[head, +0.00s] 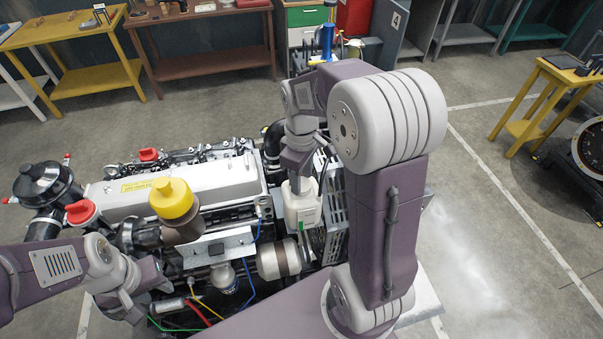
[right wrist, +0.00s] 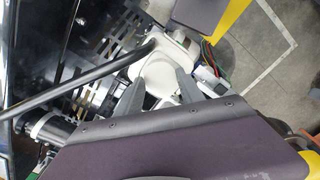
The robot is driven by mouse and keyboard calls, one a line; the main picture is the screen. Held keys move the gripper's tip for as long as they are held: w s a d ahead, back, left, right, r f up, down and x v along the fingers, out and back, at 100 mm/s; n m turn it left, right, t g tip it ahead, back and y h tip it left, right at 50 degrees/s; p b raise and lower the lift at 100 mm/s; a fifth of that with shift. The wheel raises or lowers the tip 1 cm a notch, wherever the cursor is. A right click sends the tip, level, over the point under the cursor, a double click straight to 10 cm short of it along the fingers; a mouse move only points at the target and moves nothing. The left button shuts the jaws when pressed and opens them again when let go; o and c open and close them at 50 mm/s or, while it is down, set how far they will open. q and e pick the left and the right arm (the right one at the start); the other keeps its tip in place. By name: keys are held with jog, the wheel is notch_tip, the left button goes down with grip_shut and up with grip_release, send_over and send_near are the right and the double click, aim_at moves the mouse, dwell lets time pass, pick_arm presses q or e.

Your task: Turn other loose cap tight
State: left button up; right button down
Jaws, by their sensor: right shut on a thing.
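A white plastic tank (head: 303,211) stands at the engine's right end in the head view. My right gripper (head: 298,180) points down at its top. In the right wrist view, its two dark fingers sit on either side of a round white cap (right wrist: 158,76) on the tank and are shut on it. How far the cap is turned cannot be seen. A red cap (head: 80,211) and a yellow cap (head: 171,198) show on the engine's left part, with another red cap (head: 148,154) behind. My left gripper (head: 132,304) is low at the left front; its fingertips are unclear.
The engine (head: 182,186) fills the middle left. A black hose (right wrist: 85,94) runs to the tank in the right wrist view. Hoses and coloured cables hang at the engine's front. Benches stand behind, and a yellow table (head: 545,98) is at the right.

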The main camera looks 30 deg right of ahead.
jog(key=shift+s+f, duration=0.15)
jog(key=c, duration=0.7)
grip_release()
jog(key=shift+o, duration=0.2)
jog(key=shift+c, duration=0.3)
